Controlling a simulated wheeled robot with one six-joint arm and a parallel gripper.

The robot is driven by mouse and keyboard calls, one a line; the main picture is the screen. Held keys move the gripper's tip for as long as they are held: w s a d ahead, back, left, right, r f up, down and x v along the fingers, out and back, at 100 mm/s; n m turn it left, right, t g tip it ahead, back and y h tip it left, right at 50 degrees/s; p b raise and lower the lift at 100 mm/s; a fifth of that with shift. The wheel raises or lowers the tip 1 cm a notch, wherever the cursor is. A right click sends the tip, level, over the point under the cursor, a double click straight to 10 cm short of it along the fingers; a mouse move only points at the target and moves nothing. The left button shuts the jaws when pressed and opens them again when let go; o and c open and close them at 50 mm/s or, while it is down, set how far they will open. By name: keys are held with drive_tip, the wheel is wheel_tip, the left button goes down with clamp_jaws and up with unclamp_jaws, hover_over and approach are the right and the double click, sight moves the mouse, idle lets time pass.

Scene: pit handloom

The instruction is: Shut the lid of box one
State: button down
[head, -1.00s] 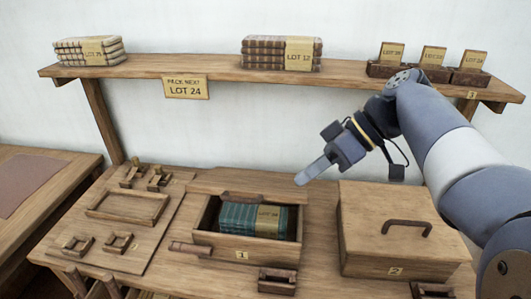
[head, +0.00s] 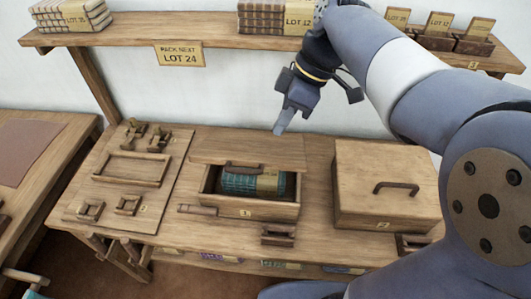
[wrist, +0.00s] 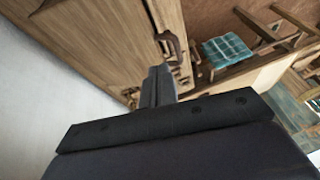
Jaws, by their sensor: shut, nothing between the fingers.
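Box one (head: 246,212), a wooden box with a small "1" plate, stands on the bench with its front opening uncovered. Its flat wooden lid (head: 245,151) is open at the back, with a dark handle (head: 243,167) along its near edge; its exact tilt is hard to tell. My gripper (head: 278,131) is shut and empty, pointing down near the lid's far right edge. I cannot tell whether it touches the lid. Its fingers (wrist: 158,86) also show in the wrist view, close to wooden surfaces.
Closed box two (head: 385,180), with a raised handle, stands to the right. A board with wooden trays (head: 125,168) lies to the left. A dark small holder (head: 278,235) sits before box one. The shelf (head: 170,38) with stacked books runs above. A teal-seated stool (wrist: 228,50) shows in the wrist view.

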sight(261, 168)
drive_tip(key=x, duration=0.3)
drive_tip(key=s+x, duration=0.1)
drive_tip(key=x, duration=0.5)
drive_tip(key=shift+s+d, duration=0.15)
drive_tip(key=shift+d, duration=0.1)
drive_tip(key=shift+f, duration=0.1)
drive_tip(key=s+f+t+b, duration=0.4)
drive_tip(key=s+f+b, duration=0.1)
drive_tip(key=f+b, duration=0.8)
drive_tip(key=b, duration=0.2)
drive_tip(key=shift+s+n+b, duration=0.2)
drive_tip(key=shift+n+b, duration=0.15)
drive_tip(key=shift+n, duration=0.05)
drive_tip(key=shift+s+a+f, duration=0.1)
